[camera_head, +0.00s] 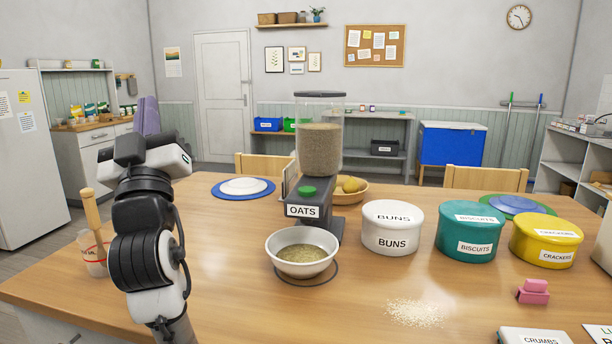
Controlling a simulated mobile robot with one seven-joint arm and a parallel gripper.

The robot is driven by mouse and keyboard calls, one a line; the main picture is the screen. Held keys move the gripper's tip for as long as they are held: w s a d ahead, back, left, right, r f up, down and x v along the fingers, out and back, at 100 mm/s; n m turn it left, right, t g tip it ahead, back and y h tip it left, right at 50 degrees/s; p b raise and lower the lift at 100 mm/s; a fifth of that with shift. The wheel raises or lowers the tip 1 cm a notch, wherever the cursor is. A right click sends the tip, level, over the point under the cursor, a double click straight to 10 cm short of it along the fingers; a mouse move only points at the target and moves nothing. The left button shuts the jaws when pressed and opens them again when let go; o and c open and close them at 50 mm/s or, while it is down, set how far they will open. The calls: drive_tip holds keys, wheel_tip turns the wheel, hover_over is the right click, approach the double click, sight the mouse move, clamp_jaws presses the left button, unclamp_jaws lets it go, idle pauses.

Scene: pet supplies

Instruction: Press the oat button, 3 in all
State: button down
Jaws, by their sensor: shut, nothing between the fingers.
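The oat dispenser has a clear hopper (318,150) filled with grainy oats on a dark grey base, with a label reading OATS (302,211). Its green button (308,191) sits on top of the base, just above the label, and shows uncovered. A metal bowl (302,268) stands in front of the base on a dark ring and holds a layer of oats (302,253). My gripper (147,106) is at the left, raised above the table, well apart from the button. Its purple fingers look shut and empty.
Tubs of buns (391,241), biscuits (466,249) and crackers (546,254) stand right of the dispenser. Spilled crumbs (413,313) and a pink block (533,291) lie in front. A jar with a wooden handle (92,213) stands left of my arm. A blue plate (226,192) lies behind.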

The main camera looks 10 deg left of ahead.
drive_tip(key=w+d+m+g+h+p, duration=0.1)
drive_tip(key=w+d+m+g+h, duration=0.1)
drive_tip(key=w+d+m+h, duration=0.35)
drive_tip(key=w+d+m+g+h, duration=0.2)
drive_tip(key=w+d+h, duration=0.5)
drive_tip(key=w, duration=0.4)
drive_tip(key=w+d+f+m+g+p, duration=0.1)
drive_tip(key=d+f+g, duration=0.4)
drive_tip(key=g, duration=0.5)
drive_tip(key=shift+w+d+f+m+g+h+p, duration=0.15)
drive_tip(key=shift+d+f+m+g+h+p, duration=0.2)
drive_tip(key=shift+m, duration=0.2)
drive_tip(key=shift+w+f, duration=0.1)
drive_tip(key=p, duration=0.2)
hover_over(309, 188)
drive_tip(key=s, duration=0.3)
drive_tip(key=f, duration=0.7)
drive_tip(key=shift+w+a, duration=0.1)
drive_tip(key=shift+w, duration=0.1)
wheel_tip(309, 188, down, 3)
drive_tip(key=shift+r+p, duration=0.2)
drive_tip(key=shift+p, duration=0.15)
drive_tip(key=shift+f, duration=0.7)
